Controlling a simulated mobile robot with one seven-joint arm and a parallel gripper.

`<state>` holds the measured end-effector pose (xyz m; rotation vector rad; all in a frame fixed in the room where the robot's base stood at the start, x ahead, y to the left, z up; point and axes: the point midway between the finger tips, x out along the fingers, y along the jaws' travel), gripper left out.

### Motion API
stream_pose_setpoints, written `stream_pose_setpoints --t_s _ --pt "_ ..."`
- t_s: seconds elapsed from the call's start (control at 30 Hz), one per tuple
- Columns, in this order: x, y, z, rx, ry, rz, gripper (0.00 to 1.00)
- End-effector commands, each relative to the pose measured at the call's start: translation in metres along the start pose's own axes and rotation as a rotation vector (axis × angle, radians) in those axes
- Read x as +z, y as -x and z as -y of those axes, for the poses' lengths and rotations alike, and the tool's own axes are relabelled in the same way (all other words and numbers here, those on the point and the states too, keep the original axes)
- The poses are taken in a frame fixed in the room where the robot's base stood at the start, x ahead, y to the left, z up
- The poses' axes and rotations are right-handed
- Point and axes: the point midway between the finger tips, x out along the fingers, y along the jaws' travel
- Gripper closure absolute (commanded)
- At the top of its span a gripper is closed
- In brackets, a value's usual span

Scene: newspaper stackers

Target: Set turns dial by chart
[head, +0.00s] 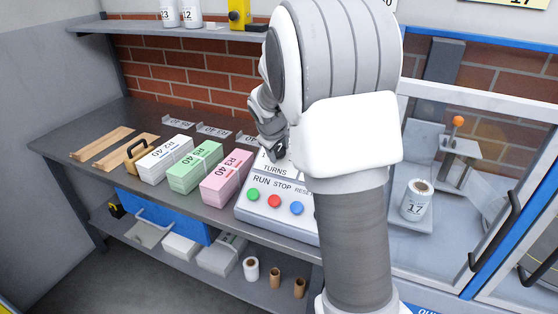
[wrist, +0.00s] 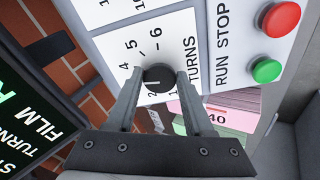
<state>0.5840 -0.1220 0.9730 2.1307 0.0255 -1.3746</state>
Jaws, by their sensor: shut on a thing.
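The black turns dial (wrist: 158,76) sits on a white panel marked TURNS, with numbers around it; 4, 5 and 6 are legible. My gripper (wrist: 158,88) is shut on the dial, one finger on each side. A small light mark shows on the dial near the 2, but the exact setting is hard to read. In the head view the panel (head: 279,171) is partly behind my arm, and the dial is hidden. A dark display (wrist: 28,128) in the wrist view shows parts of the words FILM and TURNS. Yellow-edged wall signs (head: 515,2) are cut off at the top.
Green (head: 253,195), red (head: 274,201) and blue (head: 297,208) buttons sit below the dial. White (head: 165,160), green (head: 195,168) and pink (head: 227,176) paper stacks lie to the left. A film roll marked 17 (head: 417,200) stands behind the glazed frame at right.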

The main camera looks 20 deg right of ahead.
Motion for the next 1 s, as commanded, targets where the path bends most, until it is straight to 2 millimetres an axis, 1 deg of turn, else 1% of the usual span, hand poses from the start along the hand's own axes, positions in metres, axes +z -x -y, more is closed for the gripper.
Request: stream_pose_setpoints --t_s 0.03,0.33,0.87,0.9,0.97,1.0 --pt "0.0010 -0.0034 0.0020 0.005 -0.028 -0.001 1.00" --pt "0.0005 -0.0011 0.0011 0.020 -0.142 0.000 1.00" --pt "0.0003 0.0001 0.0009 0.022 -0.167 0.002 1.00" --pt "0.0003 0.0001 0.0009 0.022 -0.167 0.002 0.46" --pt "0.0003 0.0001 0.0009 0.022 -0.166 0.002 0.35" --pt "0.0003 0.0001 0.0009 0.022 -0.166 0.002 0.28"
